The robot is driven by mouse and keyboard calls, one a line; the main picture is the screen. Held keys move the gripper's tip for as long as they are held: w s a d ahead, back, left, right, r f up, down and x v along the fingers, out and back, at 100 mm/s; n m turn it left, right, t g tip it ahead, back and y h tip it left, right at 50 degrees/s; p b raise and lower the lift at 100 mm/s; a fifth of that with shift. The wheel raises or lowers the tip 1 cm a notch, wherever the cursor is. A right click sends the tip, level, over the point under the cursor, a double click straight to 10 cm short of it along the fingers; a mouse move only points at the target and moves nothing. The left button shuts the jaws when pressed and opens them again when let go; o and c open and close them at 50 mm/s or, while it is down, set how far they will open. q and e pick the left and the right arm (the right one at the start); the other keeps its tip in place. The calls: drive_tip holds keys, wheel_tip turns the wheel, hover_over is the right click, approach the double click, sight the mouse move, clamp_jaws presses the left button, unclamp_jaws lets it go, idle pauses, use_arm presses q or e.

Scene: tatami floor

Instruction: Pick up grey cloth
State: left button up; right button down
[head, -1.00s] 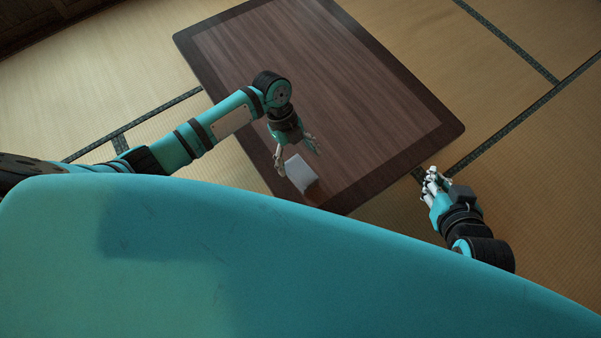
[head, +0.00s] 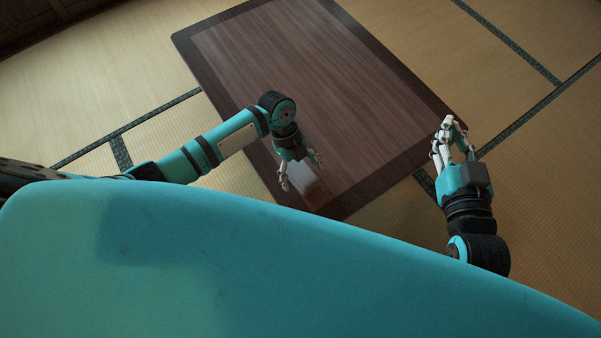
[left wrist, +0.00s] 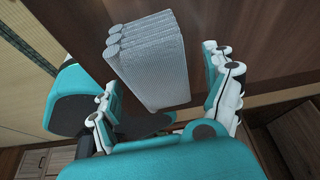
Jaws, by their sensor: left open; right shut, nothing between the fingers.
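The grey cloth (left wrist: 155,65) lies folded in thick layers on the dark wooden table, in the left wrist view. It lies between the spread fingers of my left gripper (left wrist: 168,95), with a gap to the right finger. Whether the left finger touches it I cannot tell. In the head view my left gripper (head: 301,173) points down over the table's near end, open. The cloth is mostly hidden there, with only a pale patch between the fingers. My right gripper (head: 450,140) is shut and empty, by the table's right corner.
The low table (head: 290,60) has a darker border, and its top is otherwise clear. Tatami mats (head: 400,225) with dark green edging surround it. My teal body covers the lower head view. Wooden drawers (left wrist: 40,162) show at the lower left of the left wrist view.

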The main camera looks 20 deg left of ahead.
use_arm(q)
drive_tip(key=shift+f, duration=0.25)
idle(0.3)
drive_tip(key=shift+c, duration=0.3)
drive_tip(key=c, duration=1.2)
drive_tip(key=shift+r, duration=0.15)
